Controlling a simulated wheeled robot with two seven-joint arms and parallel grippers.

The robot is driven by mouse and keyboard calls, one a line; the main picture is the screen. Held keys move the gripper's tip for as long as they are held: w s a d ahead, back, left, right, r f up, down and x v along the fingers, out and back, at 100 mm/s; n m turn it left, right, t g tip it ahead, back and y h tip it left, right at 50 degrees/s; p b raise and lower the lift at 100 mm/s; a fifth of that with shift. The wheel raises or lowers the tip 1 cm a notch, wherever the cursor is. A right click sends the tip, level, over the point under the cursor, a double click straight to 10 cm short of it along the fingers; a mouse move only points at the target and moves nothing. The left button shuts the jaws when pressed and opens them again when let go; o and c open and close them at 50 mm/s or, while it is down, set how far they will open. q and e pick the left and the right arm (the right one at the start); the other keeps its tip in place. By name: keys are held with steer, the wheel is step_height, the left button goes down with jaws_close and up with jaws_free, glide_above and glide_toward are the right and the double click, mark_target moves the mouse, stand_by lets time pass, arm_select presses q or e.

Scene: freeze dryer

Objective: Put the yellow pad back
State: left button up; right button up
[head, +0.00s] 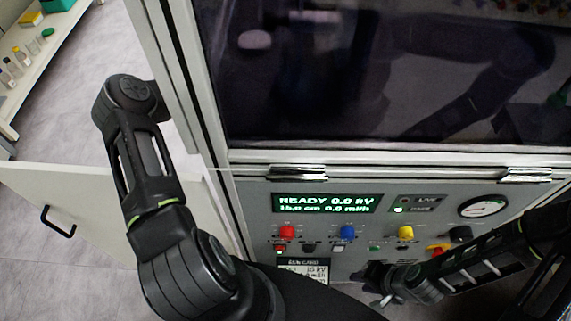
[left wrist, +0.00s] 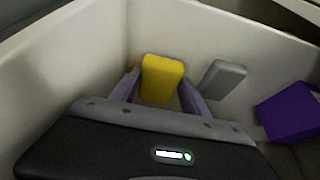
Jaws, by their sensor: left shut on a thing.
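The yellow pad (left wrist: 162,79) stands upright between the two fingers of my left gripper (left wrist: 161,88) in the left wrist view. The gripper is shut on it, inside a pale-walled compartment (left wrist: 75,65). I cannot tell whether the pad touches the floor or wall. In the head view my left arm shows, but its gripper and the pad are hidden. My right gripper (head: 374,284) is low in front of the control panel (head: 253,205) in the head view. Its fingers are too dark to tell if they are open.
A grey block (left wrist: 223,78) and a purple block (left wrist: 289,112) are right of the pad in the compartment. The panel has a lit display (head: 327,203) and coloured knobs. A white door with a handle (head: 58,222) stands open at left. A side bench (head: 42,62) holds small bottles.

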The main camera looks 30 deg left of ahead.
arm_select(q)
step_height(320, 180, down, 3)
steer(key=shift+s+a+r, duration=0.1)
steer(key=shift+a, duration=0.05)
arm_select(e)
steer(key=shift+r, duration=0.1)
arm_select(q)
steer(key=o, duration=1.2)
steer(key=shift+r, duration=0.1)
